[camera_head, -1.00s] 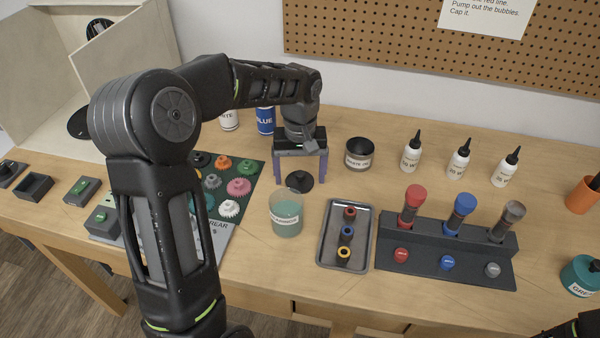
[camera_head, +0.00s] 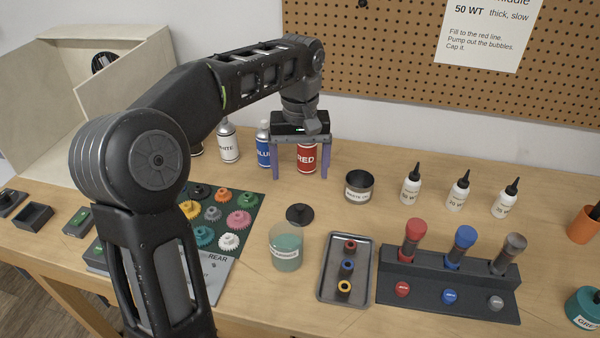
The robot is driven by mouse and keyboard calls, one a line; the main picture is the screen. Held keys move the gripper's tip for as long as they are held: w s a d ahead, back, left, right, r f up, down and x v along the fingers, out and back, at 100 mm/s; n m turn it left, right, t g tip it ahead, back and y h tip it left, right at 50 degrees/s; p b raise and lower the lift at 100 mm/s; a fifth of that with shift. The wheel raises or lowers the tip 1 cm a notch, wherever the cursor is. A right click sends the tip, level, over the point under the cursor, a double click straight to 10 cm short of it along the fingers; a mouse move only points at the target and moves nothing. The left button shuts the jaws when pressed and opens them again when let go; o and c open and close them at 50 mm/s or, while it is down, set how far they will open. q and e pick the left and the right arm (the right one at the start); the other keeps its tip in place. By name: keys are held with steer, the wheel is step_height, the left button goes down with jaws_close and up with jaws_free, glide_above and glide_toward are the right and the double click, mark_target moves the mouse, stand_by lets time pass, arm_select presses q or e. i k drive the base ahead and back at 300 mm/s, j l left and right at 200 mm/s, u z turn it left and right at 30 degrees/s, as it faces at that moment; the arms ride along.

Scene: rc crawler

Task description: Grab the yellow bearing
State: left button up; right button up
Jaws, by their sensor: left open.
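The yellow bearing (camera_head: 344,287) is a small ring with a dark centre. It lies at the near end of a grey tray (camera_head: 326,294), in line with a blue bearing (camera_head: 347,265) and a red bearing (camera_head: 349,246). My left gripper (camera_head: 299,176) is open, with its two purple fingers pointing down. It is behind and left of the tray, in front of the red can (camera_head: 307,157), which shows between the fingers. I cannot tell whether the fingers touch the can. My right gripper is out of view.
A jar of green liquid (camera_head: 286,248) and a black disc-shaped lid (camera_head: 299,214) stand left of the tray. A dark rack with red, blue and grey shocks (camera_head: 450,284) is right of it. A waste cup (camera_head: 359,187) and white bottles (camera_head: 459,191) stand behind.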

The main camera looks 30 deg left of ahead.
mark_target(344, 284)
steer(key=k+l, duration=0.25)
steer(key=k, duration=0.2)
steer(key=k+l, duration=0.25)
steer(key=k, duration=0.25)
